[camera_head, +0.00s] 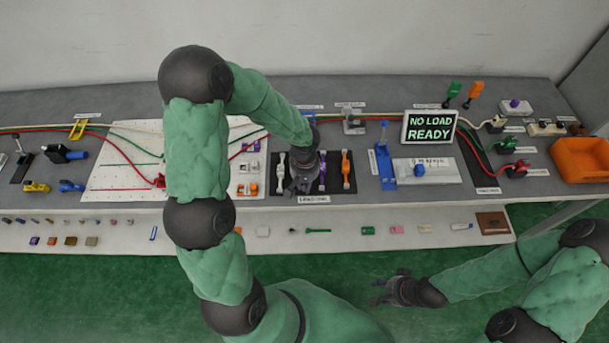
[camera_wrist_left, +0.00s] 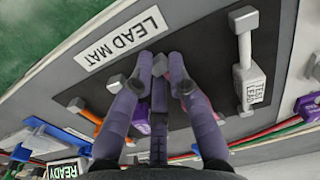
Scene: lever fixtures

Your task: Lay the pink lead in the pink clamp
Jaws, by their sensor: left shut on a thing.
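My left gripper (camera_head: 297,188) is low over the dark lead mat (camera_head: 327,187), between the white lead (camera_head: 280,172) and the purple lead (camera_head: 322,172). In the left wrist view, my left gripper (camera_wrist_left: 163,78) is shut on the pink lead (camera_wrist_left: 178,68), of which only a small part shows by the fingertips; the fingers hide the rest. The purple lead (camera_wrist_left: 140,118) lies close beside the fingers. My right gripper (camera_head: 392,291) is open and empty in front of the bench. I cannot make out a pink clamp for sure.
The orange lead (camera_head: 346,170) lies at the mat's right. Left of the mat is a white board (camera_head: 110,172) with wires and small clamps, partly behind my arm. A blue fixture (camera_head: 385,168) and a "NO LOAD READY" display (camera_head: 431,127) stand to the right.

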